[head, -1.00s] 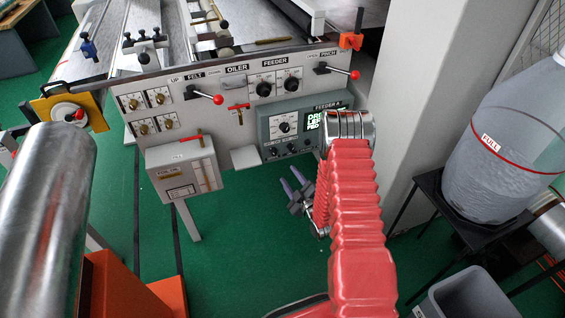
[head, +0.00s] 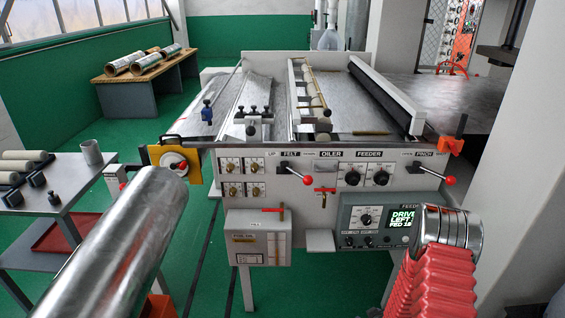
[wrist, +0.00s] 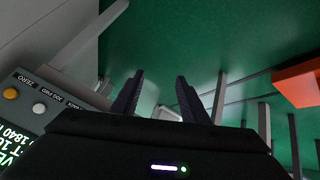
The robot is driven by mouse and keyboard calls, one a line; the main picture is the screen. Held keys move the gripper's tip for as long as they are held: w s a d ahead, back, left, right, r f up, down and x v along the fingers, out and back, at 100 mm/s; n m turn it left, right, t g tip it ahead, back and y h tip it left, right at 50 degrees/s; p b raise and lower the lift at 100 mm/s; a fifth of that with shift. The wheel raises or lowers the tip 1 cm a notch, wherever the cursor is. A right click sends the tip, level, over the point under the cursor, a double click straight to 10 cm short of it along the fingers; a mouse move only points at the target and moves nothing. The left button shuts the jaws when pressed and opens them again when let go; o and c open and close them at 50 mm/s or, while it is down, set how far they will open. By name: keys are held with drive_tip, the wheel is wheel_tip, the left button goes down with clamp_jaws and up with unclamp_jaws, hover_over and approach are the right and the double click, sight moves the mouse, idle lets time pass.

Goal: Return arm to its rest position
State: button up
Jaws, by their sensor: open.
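My arm (head: 438,265), with its red ribbed sleeve and metal collar, shows at the lower right of the head view, in front of the machine's control panel. My gripper is out of sight in the head view. In the wrist view my gripper (wrist: 160,80) has its two dark fingers spread apart, with nothing between them. Green floor and thin metal legs lie beyond the fingertips. They touch nothing that I can see.
The control box with a lit display (head: 385,226) is close behind my arm; it also shows at the left of the wrist view (wrist: 25,110). A pale pillar (head: 510,180) stands right. A grey side table (head: 75,205) holds rollers at left.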

drive_tip(key=s+a+r+m, duration=0.1)
drive_tip(key=s+a+r, duration=0.3)
drive_tip(key=r, duration=1.3)
drive_tip(key=s+a+r+m+g, duration=0.1)
drive_tip(key=s+a+r, duration=0.4)
drive_tip(key=s+r, duration=0.8)
drive_tip(key=s+a+r+m+g, duration=0.1)
drive_tip(key=s+a+r+m, duration=0.2)
drive_tip(key=s+r, duration=0.6)
wheel_tip(320, 180, up, 12)
drive_tip(key=shift+a+f, duration=0.1)
drive_tip(key=shift+a, duration=1.15)
